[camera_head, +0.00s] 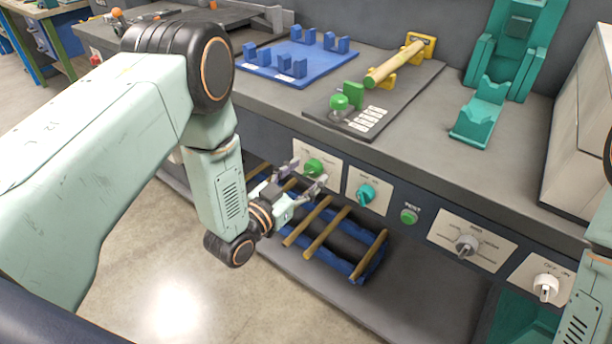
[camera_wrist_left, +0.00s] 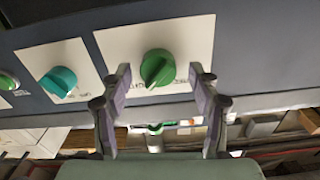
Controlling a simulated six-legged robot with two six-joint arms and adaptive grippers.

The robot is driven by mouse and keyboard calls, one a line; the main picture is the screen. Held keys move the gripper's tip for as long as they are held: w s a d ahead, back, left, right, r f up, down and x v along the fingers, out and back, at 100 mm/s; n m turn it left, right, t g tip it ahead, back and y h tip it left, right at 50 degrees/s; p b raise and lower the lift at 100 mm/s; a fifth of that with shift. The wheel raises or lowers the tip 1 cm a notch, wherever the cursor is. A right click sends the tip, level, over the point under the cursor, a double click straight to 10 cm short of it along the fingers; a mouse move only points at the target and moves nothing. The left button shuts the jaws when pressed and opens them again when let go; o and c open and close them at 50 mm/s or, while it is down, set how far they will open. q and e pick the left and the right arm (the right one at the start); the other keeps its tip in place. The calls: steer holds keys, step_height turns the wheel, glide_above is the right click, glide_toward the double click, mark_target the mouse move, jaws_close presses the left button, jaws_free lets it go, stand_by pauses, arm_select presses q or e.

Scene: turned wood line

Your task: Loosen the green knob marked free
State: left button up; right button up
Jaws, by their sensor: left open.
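The green knob (camera_head: 313,167) sits on a white plate on the bench's front panel. It also shows in the left wrist view (camera_wrist_left: 157,68), with its raised grip bar slightly tilted. The lettering on its plate is too small to read. My left gripper (camera_head: 303,178) is open just in front of the knob. In the wrist view its two fingers (camera_wrist_left: 160,74) stand on either side of the knob, with gaps between them and it. My right gripper is out of view.
A teal knob (camera_head: 366,194) is close beside the green one. A green button (camera_head: 409,216), grey knob (camera_head: 466,245) and white knob (camera_head: 545,288) follow rightward. Below, a blue crate (camera_head: 371,262) holds wooden rods. A fixture board (camera_head: 334,118) stands on the bench above.

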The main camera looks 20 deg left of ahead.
arm_select(q)
steer(key=shift+w+d, duration=0.15)
steer(key=shift+d, duration=0.05)
steer(key=shift+a, duration=0.1)
steer(key=shift+c, duration=0.9)
steer(key=c, duration=1)
